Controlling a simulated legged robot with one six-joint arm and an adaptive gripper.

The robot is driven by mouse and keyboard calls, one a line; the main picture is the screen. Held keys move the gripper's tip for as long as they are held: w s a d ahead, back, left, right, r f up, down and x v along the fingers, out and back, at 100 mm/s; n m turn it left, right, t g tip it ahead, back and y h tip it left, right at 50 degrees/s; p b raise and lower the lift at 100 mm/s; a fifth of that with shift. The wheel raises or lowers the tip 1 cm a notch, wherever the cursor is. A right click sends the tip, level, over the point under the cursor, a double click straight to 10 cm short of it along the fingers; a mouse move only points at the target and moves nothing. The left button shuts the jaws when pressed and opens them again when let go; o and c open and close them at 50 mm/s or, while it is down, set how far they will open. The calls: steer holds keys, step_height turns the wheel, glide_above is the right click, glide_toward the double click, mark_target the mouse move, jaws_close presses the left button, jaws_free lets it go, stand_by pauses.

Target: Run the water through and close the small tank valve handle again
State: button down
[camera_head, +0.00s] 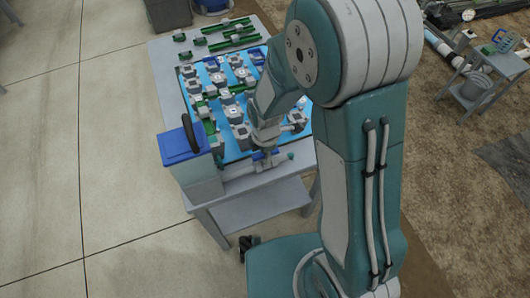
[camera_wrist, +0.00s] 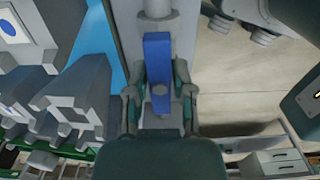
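The small grey tank (camera_head: 198,178) with a blue lid stands at the near left corner of the table. A pipe (camera_head: 240,172) runs right from it along the table's near edge. The blue valve handle (camera_head: 259,155) sits on this pipe, partly hidden by my gripper (camera_head: 264,146) coming down from above. In the wrist view the blue handle (camera_wrist: 157,72) lies lengthwise, in line with the grey pipe (camera_wrist: 157,25) beyond it. My gripper's fingers (camera_wrist: 159,95) flank the handle on both sides. I cannot tell whether they press on it. No water flow is visible.
The blue panel (camera_head: 238,152) behind the handle carries several grey fittings close to my gripper. Green parts (camera_head: 222,40) lie at the table's back. A side table with a bucket (camera_head: 476,88) stands far right. The floor left of the table is clear.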

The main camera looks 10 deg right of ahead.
steer(key=m, duration=1.4)
steer(key=shift+s+m, duration=0.1)
steer(key=shift+m, duration=0.3)
steer(key=m, duration=0.4)
steer(key=shift+m, duration=0.3)
steer(key=shift+c, duration=2.1)
jaws_free()
step_height(320, 180, up, 10)
